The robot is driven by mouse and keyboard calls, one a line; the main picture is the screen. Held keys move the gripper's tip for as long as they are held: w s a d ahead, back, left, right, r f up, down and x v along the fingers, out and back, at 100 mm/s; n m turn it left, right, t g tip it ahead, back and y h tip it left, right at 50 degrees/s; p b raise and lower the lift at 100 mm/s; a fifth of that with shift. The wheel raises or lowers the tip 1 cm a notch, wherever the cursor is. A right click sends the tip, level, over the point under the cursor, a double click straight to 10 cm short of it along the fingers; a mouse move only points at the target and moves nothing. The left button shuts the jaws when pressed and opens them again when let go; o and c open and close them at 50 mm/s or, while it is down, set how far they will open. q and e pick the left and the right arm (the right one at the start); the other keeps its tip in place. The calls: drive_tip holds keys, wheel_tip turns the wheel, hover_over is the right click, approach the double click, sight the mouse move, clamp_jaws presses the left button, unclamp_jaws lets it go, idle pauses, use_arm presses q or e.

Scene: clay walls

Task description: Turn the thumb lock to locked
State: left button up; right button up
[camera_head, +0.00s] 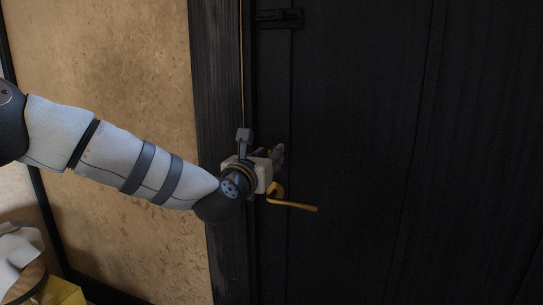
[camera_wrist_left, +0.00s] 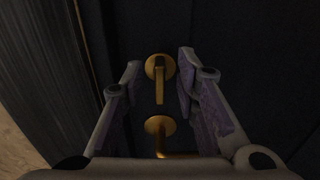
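The brass thumb lock (camera_wrist_left: 160,82) is a round plate with a narrow upright turn piece, seen in the left wrist view above the door handle. My left gripper (camera_wrist_left: 159,75) is open, with one finger on each side of the lock and a gap visible on both sides. In the head view my left gripper (camera_head: 275,156) is at the door's left edge, and it hides the thumb lock. The brass lever handle (camera_head: 292,204) sits just below the gripper and points right; its round plate (camera_wrist_left: 160,126) also shows in the wrist view. My right gripper is not in view.
The dark door (camera_head: 370,130) fills the right side. A dark wooden frame post (camera_head: 217,90) and a clay wall (camera_head: 120,70) stand to its left. A black latch (camera_head: 278,18) is higher on the door. A yellow object (camera_head: 62,292) is at the bottom left.

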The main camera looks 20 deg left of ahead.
use_arm(q)
drive_tip(key=shift+w, duration=1.2)
clamp_jaws()
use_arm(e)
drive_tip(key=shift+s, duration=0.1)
use_arm(q)
drive_tip(key=shift+m, duration=0.3)
drive_tip(key=m, duration=0.2)
drive_tip(key=shift+d+m+p, duration=0.2)
drive_tip(key=shift+m+p, duration=0.1)
drive_tip(key=shift+d+f+m+p, duration=0.15)
drive_tip(key=shift+m+p, duration=0.3)
drive_tip(key=shift+m, duration=2)
drive_tip(key=shift+d+f+m+p, duration=0.15)
drive_tip(key=shift+m+p, duration=0.35)
drive_tip(key=shift+m, duration=1.9)
drive_tip(key=shift+d+f+m+p, duration=0.15)
drive_tip(key=shift+m+p, duration=0.3)
drive_tip(key=shift+m, duration=2)
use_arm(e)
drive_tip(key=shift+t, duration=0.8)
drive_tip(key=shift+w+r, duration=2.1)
use_arm(q)
drive_tip(key=shift+a+f, duration=0.1)
